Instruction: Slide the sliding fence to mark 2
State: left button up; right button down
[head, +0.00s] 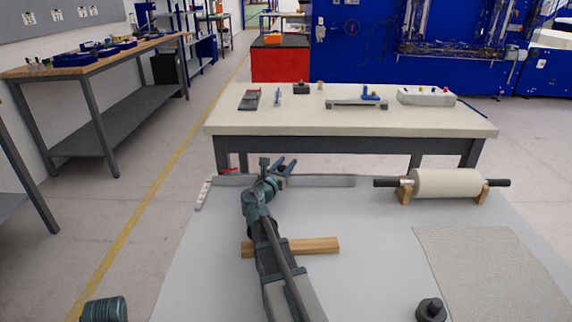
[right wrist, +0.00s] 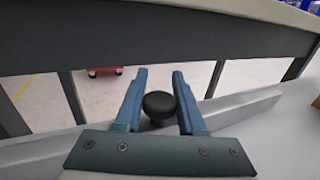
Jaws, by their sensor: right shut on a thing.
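The sliding fence (head: 325,181) is a long grey bar lying across the back of the near table. In the right wrist view the fence (right wrist: 245,107) runs behind my gripper, with a round black knob (right wrist: 158,103) between the blue fingers. My right gripper (head: 282,165) is shut on this knob; in the head view the arm hides it. A white strip with small dark marks (head: 203,195) lies at the fence's left end, with a red piece (head: 229,170) near it. The mark numbers are too small to read. My left gripper is out of view.
A wooden bar (head: 318,245) lies under my right arm. A foam roller on wooden stands (head: 447,183) is at the right, above a grey textured sheet (head: 490,262). A dark knobbed weight (head: 431,310) stands at the front. Another table (head: 350,120) with tools stands behind.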

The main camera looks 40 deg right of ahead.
jog(key=s+a, duration=0.4)
jog(key=shift+s, duration=0.35)
jog(key=shift+w, duration=0.1)
jog(key=c, duration=0.5)
grip_release()
